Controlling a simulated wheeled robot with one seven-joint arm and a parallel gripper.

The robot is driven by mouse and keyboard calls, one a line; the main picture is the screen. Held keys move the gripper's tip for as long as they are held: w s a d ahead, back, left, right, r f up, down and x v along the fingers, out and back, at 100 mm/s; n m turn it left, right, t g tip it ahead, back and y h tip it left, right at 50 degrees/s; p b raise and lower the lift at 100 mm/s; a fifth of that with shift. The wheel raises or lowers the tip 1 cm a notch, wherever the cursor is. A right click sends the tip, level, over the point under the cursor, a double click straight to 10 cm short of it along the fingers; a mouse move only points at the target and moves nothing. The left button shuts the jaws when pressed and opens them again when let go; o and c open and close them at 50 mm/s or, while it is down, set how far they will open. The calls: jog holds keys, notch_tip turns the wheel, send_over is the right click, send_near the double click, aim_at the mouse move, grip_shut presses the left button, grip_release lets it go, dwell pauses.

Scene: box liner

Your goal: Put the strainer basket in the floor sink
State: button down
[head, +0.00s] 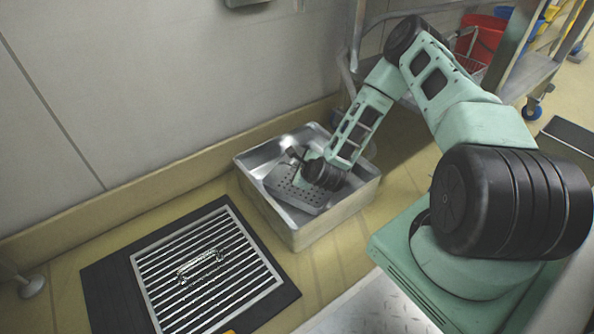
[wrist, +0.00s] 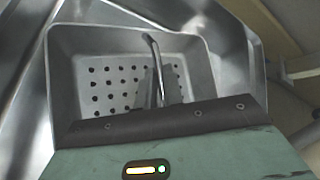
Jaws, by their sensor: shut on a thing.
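The strainer basket (head: 310,196) is a grey metal pan with round holes in its floor. It is inside the square steel floor sink (head: 322,235), tilted in the head view, and I cannot tell whether it rests on the sink's bottom. In the wrist view the basket (wrist: 110,85) fills the middle, with the sink's steel walls (wrist: 25,60) around it. My gripper (wrist: 163,88) reaches down into the basket and is shut on its thin upright handle (wrist: 154,55). In the head view my wrist hides part of the basket and the fingertips.
A striped metal floor grate (head: 205,270) in a black mat lies left of the sink. The wall (head: 150,90) runs close behind. A steel cart (head: 530,75) with a red bucket (head: 482,40) stands at the back right.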

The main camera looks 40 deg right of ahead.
jog(key=c, duration=1.5)
grip_release()
jog(key=shift+c, duration=0.2)
